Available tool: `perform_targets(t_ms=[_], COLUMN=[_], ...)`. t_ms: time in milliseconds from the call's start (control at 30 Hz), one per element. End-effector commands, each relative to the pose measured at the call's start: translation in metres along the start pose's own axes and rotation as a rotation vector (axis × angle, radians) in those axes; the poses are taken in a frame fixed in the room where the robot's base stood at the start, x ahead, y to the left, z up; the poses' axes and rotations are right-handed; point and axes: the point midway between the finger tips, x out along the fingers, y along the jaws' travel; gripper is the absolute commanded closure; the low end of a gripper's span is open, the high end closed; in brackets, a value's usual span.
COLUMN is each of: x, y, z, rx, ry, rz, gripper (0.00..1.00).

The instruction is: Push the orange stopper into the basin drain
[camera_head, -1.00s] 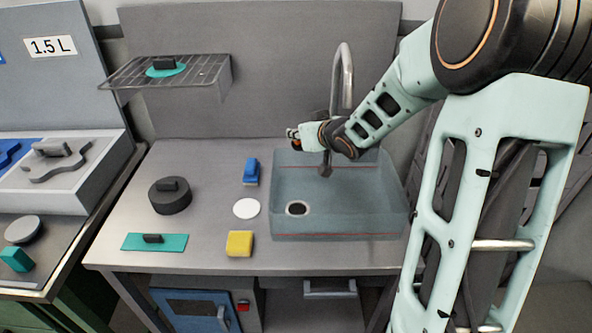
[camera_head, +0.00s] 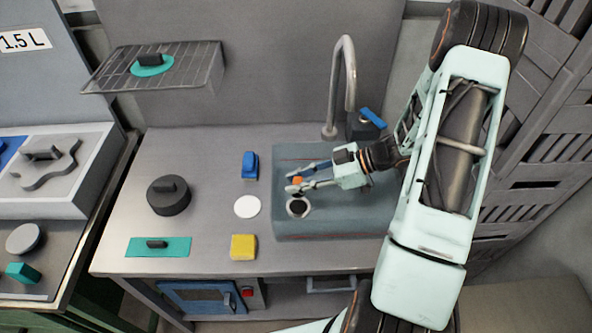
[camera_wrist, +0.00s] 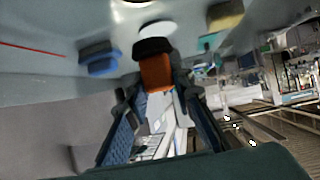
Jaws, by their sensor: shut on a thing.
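The orange stopper (camera_head: 298,180) is between the fingertips of my gripper (camera_head: 294,182), which is shut on it. In the wrist view the stopper (camera_wrist: 156,70) shows an orange body with a black end pointing away from my gripper (camera_wrist: 157,88). The basin (camera_head: 335,227) is a see-through, grey-blue box. Its round drain (camera_head: 298,207) has a pale rim and a dark hole. In the head view the stopper appears just behind the drain, apart from it; its exact height is unclear. The drain (camera_wrist: 136,2) is cut off at the top of the wrist view.
The faucet (camera_head: 346,75) rises behind the basin. A blue block (camera_head: 250,166), a white disc (camera_head: 247,207) and a yellow block (camera_head: 243,247) lie left of the basin. A black round weight (camera_head: 169,195) stands farther left. A wire shelf (camera_head: 200,75) hangs above.

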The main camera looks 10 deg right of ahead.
Motion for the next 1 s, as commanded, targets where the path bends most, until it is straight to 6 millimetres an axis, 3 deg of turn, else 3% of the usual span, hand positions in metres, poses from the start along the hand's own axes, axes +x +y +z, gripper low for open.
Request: perform_targets(t_ms=[633,1000], x=[0.025,0.027], y=[-0.003,-0.003], z=[0.048,0.052], rx=[-0.003,-0.004], ry=[-0.001,-0.001], rz=[-0.006,-0.006], gripper=[1.0,1.0])
